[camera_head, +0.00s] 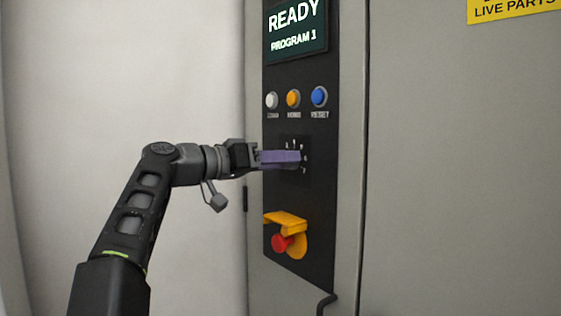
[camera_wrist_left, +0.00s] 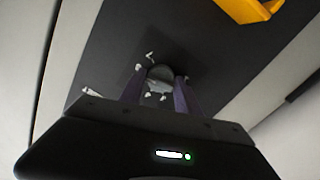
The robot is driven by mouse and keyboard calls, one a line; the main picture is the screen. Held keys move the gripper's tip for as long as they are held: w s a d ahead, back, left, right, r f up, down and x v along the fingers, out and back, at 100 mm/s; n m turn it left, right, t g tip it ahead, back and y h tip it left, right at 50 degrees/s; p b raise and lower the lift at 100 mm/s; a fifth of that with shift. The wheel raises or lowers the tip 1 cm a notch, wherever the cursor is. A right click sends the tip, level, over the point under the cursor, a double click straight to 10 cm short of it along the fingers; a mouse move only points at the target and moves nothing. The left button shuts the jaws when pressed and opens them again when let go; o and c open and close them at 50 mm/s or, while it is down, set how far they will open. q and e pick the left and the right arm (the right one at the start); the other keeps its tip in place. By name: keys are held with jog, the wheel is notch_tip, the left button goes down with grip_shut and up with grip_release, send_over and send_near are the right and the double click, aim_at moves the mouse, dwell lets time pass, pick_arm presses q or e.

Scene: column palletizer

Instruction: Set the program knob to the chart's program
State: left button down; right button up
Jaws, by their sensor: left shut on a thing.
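The program knob (camera_wrist_left: 160,74) sits on the dark control panel, ringed by small white marks. In the left wrist view it lies between the two purple fingers of my left gripper (camera_wrist_left: 160,90), which is shut on it. In the head view my left gripper (camera_head: 296,159) reaches in from the left, and its fingers hide the knob. The display (camera_head: 296,28) above reads READY, PROGRAM 1. The knob's pointer direction cannot be made out. The chart is not in view. My right gripper is not in view.
Above the knob are white (camera_head: 272,100), orange (camera_head: 293,98) and blue (camera_head: 319,96) buttons. Below it is a red emergency button (camera_head: 283,243) under a yellow guard (camera_head: 287,220). A yellow warning sign (camera_head: 515,10) is at upper right. A pale wall fills the left.

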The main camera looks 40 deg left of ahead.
pick_arm(q)
jog(key=shift+w+f, duration=0.1)
jog(key=shift+f, duration=0.15)
jog(key=c, duration=0.9)
grip_release()
jog(key=shift+r, duration=0.1)
jog(key=shift+r, duration=0.1)
jog(key=v, duration=0.7)
jog(key=shift+s+a, duration=0.2)
jog(key=shift+s, duration=0.15)
